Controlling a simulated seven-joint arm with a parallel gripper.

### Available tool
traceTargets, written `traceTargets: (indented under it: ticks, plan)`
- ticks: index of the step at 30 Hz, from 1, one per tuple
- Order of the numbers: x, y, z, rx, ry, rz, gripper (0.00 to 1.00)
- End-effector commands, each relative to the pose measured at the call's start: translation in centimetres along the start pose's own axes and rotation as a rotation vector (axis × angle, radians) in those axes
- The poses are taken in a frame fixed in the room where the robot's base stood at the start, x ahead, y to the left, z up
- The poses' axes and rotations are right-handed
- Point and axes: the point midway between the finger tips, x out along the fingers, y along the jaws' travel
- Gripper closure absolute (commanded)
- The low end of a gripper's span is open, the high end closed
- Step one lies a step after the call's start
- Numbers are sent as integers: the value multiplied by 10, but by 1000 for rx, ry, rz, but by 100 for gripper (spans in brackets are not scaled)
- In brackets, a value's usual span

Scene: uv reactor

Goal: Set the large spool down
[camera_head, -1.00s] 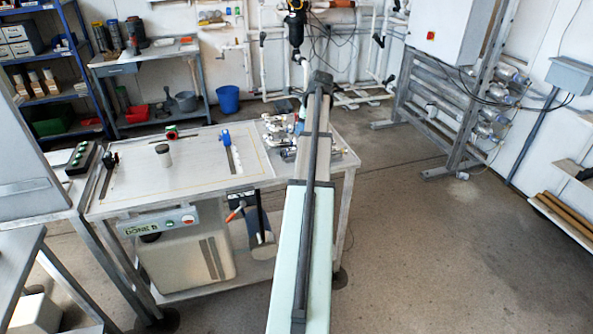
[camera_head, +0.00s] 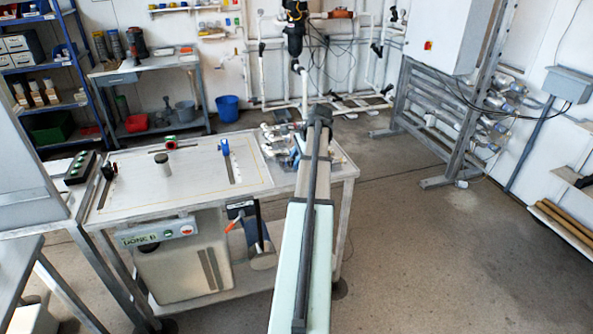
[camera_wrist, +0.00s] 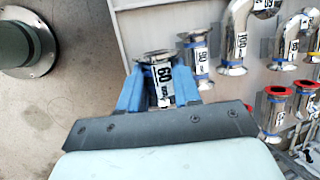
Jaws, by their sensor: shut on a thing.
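In the wrist view, my gripper (camera_wrist: 158,88) has two blue fingers. They are shut on a metal spool (camera_wrist: 158,72) with a flange at its top and a white label that seems to read 60. The spool's lower end is hidden by the gripper body, so I cannot tell whether it touches the surface below. A spool labelled 90 (camera_wrist: 198,58) stands just to its right, apart from it. In the head view my arm hides the gripper and the held spool.
A bent pipe labelled 100 (camera_wrist: 236,38) and red-ended pieces (camera_wrist: 275,108) lie farther right on the grey surface (camera_wrist: 145,28). A dark round post foot (camera_wrist: 25,50) is at left. The head view shows the workbench (camera_head: 200,190) with metal fittings (camera_head: 280,135) near my arm.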

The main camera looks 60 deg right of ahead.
Motion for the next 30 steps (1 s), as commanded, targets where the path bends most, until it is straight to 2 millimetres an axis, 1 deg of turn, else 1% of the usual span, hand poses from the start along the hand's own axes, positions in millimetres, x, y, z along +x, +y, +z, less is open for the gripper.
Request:
traceTargets:
  ticks: [5, 13, 25, 26, 30]
  plan:
    - [10, 3, -3, 1, -1, 0, 100]
    - [38, 11, -12, 1, -1, 1, 100]
    - [41, 11, -13, 1, 0, -1, 100]
    - [41, 11, -13, 1, 0, -1, 66]
    - [41, 11, -13, 1, 0, -1, 52]
